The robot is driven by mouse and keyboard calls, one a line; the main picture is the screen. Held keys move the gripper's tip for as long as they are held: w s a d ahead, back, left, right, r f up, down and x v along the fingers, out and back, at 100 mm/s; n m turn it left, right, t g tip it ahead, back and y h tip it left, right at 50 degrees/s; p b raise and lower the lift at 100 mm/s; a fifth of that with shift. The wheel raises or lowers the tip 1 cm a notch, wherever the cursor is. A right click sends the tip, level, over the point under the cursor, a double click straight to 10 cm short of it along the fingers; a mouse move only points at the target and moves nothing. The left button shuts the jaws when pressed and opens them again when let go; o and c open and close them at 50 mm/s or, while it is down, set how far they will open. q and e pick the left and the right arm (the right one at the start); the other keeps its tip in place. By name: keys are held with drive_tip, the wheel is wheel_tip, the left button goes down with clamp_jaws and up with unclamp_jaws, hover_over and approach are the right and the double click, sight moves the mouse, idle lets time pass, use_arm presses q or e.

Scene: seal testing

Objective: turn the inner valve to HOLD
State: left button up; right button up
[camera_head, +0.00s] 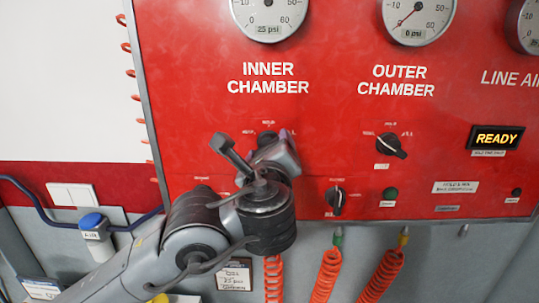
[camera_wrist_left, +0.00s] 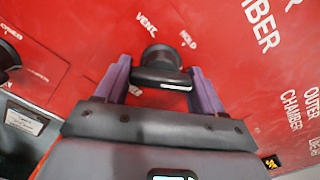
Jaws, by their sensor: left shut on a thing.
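The inner valve (camera_wrist_left: 160,60) is a black knob on the red panel under the INNER CHAMBER lettering (camera_head: 268,78). In the left wrist view it sits between the purple fingers of my left gripper (camera_wrist_left: 158,76), which is shut on its handle. A white mark shows on the handle's lower right side. The VENT label is at the knob's upper left and the HOLD label (camera_wrist_left: 188,38) at its upper right; a third label below is partly hidden. In the head view my left gripper (camera_head: 273,150) covers most of the valve. My right gripper is not in view.
The outer valve (camera_head: 391,146) is to the right, with a smaller black knob (camera_head: 336,199) below left of it. The inner gauge (camera_head: 268,15) has a 25 psi label, the outer gauge (camera_head: 417,17) 0 psi. A display (camera_head: 496,138) reads READY. Orange coiled hoses (camera_head: 326,272) hang below.

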use_arm(q)
drive_tip(key=n+b, duration=0.5)
drive_tip(key=shift+d+f, duration=0.1)
drive_tip(key=shift+f, duration=0.05)
drive_tip(key=n+b, duration=0.3)
drive_tip(key=shift+r+n+b, duration=0.3)
drive_tip(key=shift+n+b, duration=0.4)
drive_tip(key=shift+n, duration=0.6)
drive_tip(key=shift+r, duration=0.1)
drive_tip(key=o, duration=1)
drive_tip(key=shift+c, duration=0.2)
